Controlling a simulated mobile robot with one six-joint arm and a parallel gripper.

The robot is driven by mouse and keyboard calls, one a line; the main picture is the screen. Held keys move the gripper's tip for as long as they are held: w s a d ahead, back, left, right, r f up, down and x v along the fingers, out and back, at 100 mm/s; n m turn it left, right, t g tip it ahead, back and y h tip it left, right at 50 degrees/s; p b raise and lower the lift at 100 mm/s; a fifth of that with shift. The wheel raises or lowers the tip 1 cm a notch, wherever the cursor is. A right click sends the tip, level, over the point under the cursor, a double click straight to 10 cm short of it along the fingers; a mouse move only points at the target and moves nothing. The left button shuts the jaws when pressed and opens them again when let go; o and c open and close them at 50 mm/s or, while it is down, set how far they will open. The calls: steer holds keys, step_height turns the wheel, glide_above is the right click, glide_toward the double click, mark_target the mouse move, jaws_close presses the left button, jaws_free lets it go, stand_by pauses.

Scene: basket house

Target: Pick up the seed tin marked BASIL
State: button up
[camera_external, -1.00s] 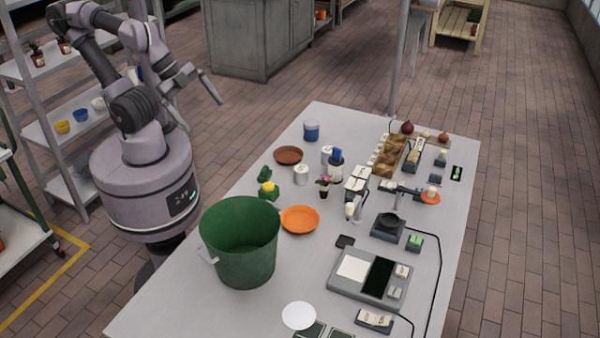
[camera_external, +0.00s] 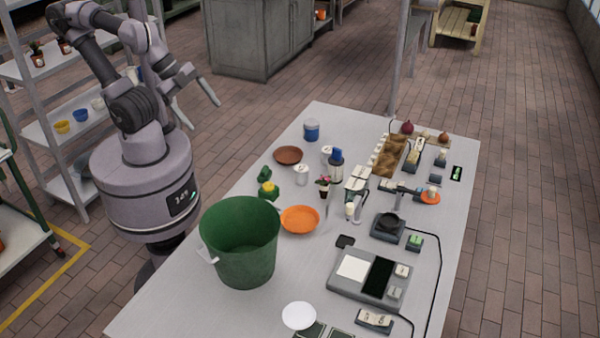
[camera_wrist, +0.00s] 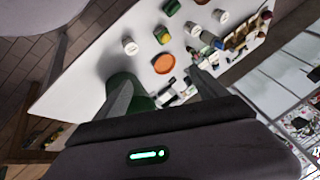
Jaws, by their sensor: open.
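Several small tins stand on the table, and no label is legible, so I cannot tell which one is marked BASIL. A white tin (camera_external: 301,175) stands in front of another white tin (camera_external: 326,152) near the brown saucer. A blue tin (camera_external: 311,130) stands at the table's far left. My gripper (camera_external: 204,115) is open and empty, raised in the air left of the table and well apart from all tins. In the wrist view, its two fingers (camera_wrist: 160,76) spread apart over the table, with several pale tins beyond them.
A large green bucket (camera_external: 240,258) stands at the table's left edge. An orange dish (camera_external: 300,219), a brown saucer (camera_external: 288,155), a small potted plant (camera_external: 323,188) and a grey scale-like device (camera_external: 370,276) crowd the table. The near left corner is bare.

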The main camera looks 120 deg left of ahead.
steer(key=shift+c, duration=0.7)
steer(key=m+g+h+p, duration=0.2)
steer(key=m+g+p, duration=0.2)
steer(key=m+g, duration=0.15)
glide_above(301, 168)
step_height(301, 168, down, 12)
steer(key=f+b, duration=0.1)
steer(key=f, duration=0.3)
steer(key=f+b, duration=0.1)
steer(key=f, duration=0.3)
steer(key=f+b, duration=0.2)
steer(key=f, duration=0.2)
steer(key=shift+s+a+f, duration=0.15)
steer(key=shift+s+a, duration=0.1)
steer(key=shift+a, duration=0.15)
steer(key=f+b, duration=0.1)
steer(key=f, duration=0.1)
steer(key=f+b, duration=0.1)
steer(key=f, duration=0.1)
steer(key=f+b, duration=0.1)
steer(key=shift+w+d+f, duration=0.3)
steer(key=shift+d+f, duration=0.05)
steer(key=shift+f, duration=0.05)
steer(key=shift+r, duration=0.15)
